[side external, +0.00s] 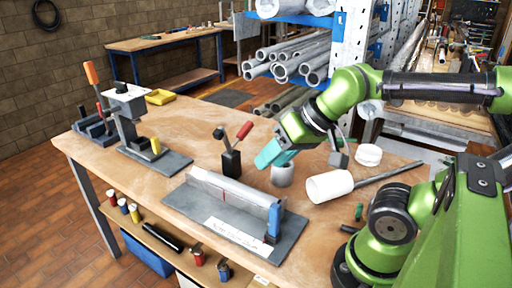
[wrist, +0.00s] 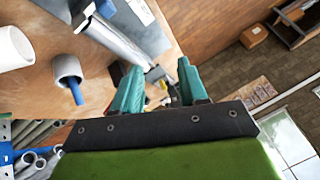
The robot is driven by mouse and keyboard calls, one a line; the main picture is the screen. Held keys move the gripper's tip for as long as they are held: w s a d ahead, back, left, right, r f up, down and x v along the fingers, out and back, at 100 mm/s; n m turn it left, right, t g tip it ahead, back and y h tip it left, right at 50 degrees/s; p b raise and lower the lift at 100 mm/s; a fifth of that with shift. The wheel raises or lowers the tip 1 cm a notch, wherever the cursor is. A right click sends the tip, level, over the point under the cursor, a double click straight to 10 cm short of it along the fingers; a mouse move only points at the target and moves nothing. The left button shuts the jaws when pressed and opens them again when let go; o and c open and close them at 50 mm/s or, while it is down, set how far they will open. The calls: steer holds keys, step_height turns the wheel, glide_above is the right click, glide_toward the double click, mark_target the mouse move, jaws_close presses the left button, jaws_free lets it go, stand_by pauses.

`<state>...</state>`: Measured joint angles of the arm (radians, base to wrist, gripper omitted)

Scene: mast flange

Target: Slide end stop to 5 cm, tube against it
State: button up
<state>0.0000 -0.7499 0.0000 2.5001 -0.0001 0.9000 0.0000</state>
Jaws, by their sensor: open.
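The measuring jig has a grey base plate (side external: 190,200) with a long pale metal rail on it (side external: 230,190) and a white printed strip (side external: 238,235) along the front. A blue upright block, seemingly the end stop (side external: 273,220), stands at the rail's right end. My gripper (side external: 268,157) is above the bench behind the rail, close to this tube in the picture. Its teal fingers (wrist: 158,82) are apart with nothing held between them.
A black clamp with a red handle (side external: 231,160) stands behind the rail. A white cylinder (side external: 328,187) with a grey rod (side external: 390,173) lies to the right, near white rings (side external: 368,155). Another fixture (side external: 130,120) stands at the left.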

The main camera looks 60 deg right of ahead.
steer(key=shift+o, duration=0.7)
steer(key=shift+f, duration=0.25)
steer(key=n+g+h, duration=0.2)
steer(key=n+g, duration=0.2)
steer(key=g, duration=0.8)
glide_toward(273, 205)
steer(key=x, duration=1.2)
steer(key=shift+s+f, duration=0.2)
steer(key=shift+f, duration=0.15)
jaws_close()
steer(key=shift+w, duration=0.1)
